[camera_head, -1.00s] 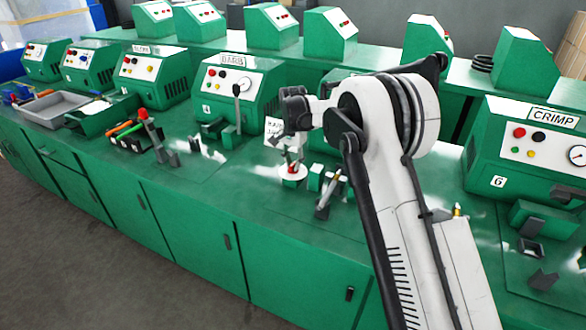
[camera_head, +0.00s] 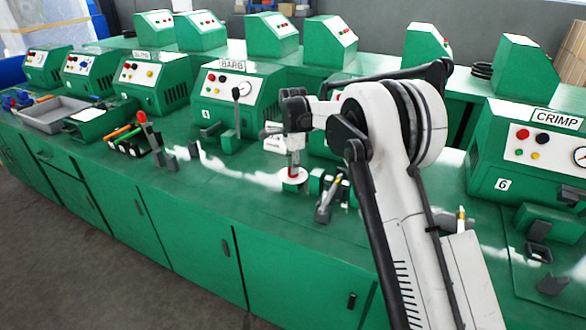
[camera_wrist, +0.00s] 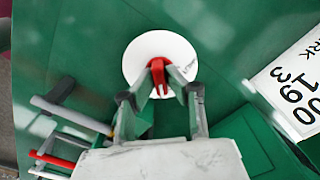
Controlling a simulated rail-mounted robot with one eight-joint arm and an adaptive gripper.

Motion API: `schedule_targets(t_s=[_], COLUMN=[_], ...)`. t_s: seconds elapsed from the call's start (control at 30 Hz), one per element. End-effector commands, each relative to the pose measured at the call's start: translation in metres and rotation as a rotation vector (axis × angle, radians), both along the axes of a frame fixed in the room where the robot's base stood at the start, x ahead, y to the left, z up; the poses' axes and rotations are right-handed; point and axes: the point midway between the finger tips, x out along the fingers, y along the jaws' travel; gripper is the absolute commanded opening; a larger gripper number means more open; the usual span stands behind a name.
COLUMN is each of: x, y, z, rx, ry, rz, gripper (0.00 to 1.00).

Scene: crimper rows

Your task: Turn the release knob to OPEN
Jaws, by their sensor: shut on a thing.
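The release knob is a red knob (camera_wrist: 157,70) at the middle of a white round disc (camera_wrist: 135,62). In the head view the disc (camera_head: 288,184) lies on the green bench, below my gripper (camera_head: 294,163). In the wrist view my gripper (camera_wrist: 159,90) has its two grey fingers on either side of the red knob, shut on it. Small dark lettering shows on the disc right of the knob, too small to read. The fingers hide the knob's lower part.
A white card with large digits (camera_wrist: 295,85) stands close to the right in the wrist view. Right of the disc in the head view are green blocks and a dark angled lever part (camera_head: 327,203).

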Motion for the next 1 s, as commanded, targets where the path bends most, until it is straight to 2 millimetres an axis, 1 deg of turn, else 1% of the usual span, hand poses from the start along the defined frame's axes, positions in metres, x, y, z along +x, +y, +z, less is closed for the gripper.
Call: schedule_targets(t_s=[0.53,0.57,0.67,0.7,1.0], x=[0.0005,0.0005,0.0004,0.0004,0.0001], y=[-0.0002,-0.0002,-0.0003,-0.0002,-0.0001], z=[0.0008,0.0008,0.0006,0.0006,0.0032], rx=[0.001,0.001,0.0,0.0,0.0], ry=[-0.002,-0.002,-0.001,-0.001,-0.001], rz=[-0.025,-0.025,-0.025,-0.025,-0.024], gripper=[0.0,0.14,0.28,0.3,0.3])
